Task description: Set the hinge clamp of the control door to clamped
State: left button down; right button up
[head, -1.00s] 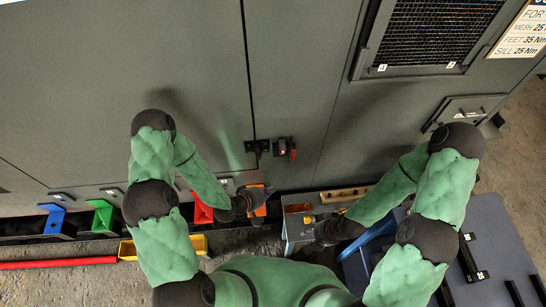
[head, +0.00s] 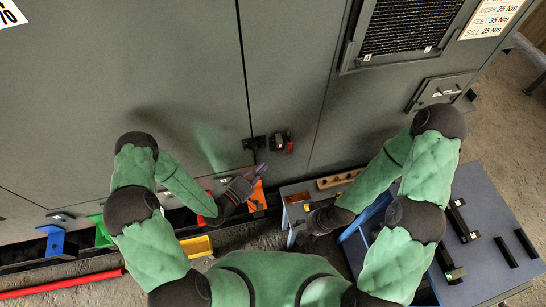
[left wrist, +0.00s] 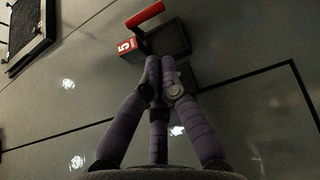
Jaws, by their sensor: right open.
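In the head view a dark clamp with a red handle (head: 290,145) sits on the grey enclosure front, right of a black latch-like fitting (head: 254,143) at a panel seam. The left wrist view shows a dark bracket (left wrist: 167,40) with a raised red lever (left wrist: 146,14) and a red block marked 5 (left wrist: 127,47). My left gripper (head: 262,170) is just below the clamp in the head view. In the wrist view its fingertips (left wrist: 160,62) are together in front of the bracket, with nothing seen between them; contact is unclear. My right gripper (head: 308,226) is low by the cart, mostly hidden.
An orange block (head: 257,196) is below my left gripper; green (head: 101,232) and blue (head: 53,241) brackets stand further left at the enclosure base. A grey cart (head: 490,215) with dark bars is at right. A mesh panel (head: 405,25) is upper right.

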pick_arm(q)
jog(key=x, duration=0.9)
jog(key=shift+w+d+b, duration=0.3)
jog(key=shift+b, duration=0.1)
pick_arm(e)
jog(key=shift+f, duration=0.4)
jog(key=shift+f, duration=0.1)
